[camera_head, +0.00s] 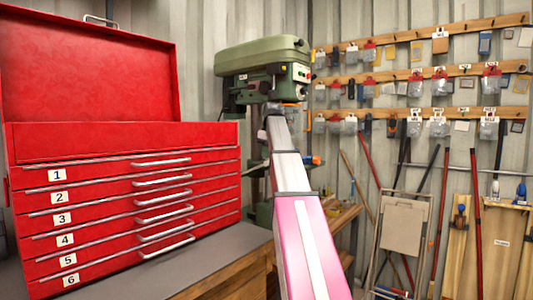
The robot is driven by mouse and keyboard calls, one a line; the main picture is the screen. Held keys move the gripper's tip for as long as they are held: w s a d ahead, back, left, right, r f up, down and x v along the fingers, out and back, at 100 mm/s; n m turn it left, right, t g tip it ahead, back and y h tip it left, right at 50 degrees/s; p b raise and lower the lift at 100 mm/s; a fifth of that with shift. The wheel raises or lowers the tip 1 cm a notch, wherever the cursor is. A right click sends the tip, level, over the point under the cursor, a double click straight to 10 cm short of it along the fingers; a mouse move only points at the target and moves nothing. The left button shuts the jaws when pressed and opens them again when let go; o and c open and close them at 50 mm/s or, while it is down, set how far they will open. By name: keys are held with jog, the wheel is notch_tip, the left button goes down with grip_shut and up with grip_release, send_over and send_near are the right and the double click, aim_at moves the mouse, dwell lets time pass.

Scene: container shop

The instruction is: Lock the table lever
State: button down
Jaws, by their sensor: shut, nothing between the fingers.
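A green drill press (262,60) stands behind the red tool chest, with several small buttons on its head's right side. My pink and white arm reaches forward to it and covers most of its column and middle. A small dark part with an orange-red end (315,160) shows just right of my arm; I cannot tell whether it is the table lever. A green part (264,212) low to the left of my arm may belong to the press. My gripper is not visible; its fingers cannot be made out at the arm's far end.
A red tool chest (120,142) with numbered drawers and a raised lid stands on a grey bench top (215,262) at left. A wooden bench (343,220) stands behind my arm. Folded steps (403,225), long-handled tools and pegs of small packets line the right wall.

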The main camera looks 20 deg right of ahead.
notch_tip(320, 180, down, 7)
jog(key=s+d+t+y, duration=0.1)
jog(key=s+t+y, duration=0.1)
jog(key=s+t, duration=0.1)
jog(key=shift+d+f, duration=0.15)
jog(key=shift+d, duration=0.25)
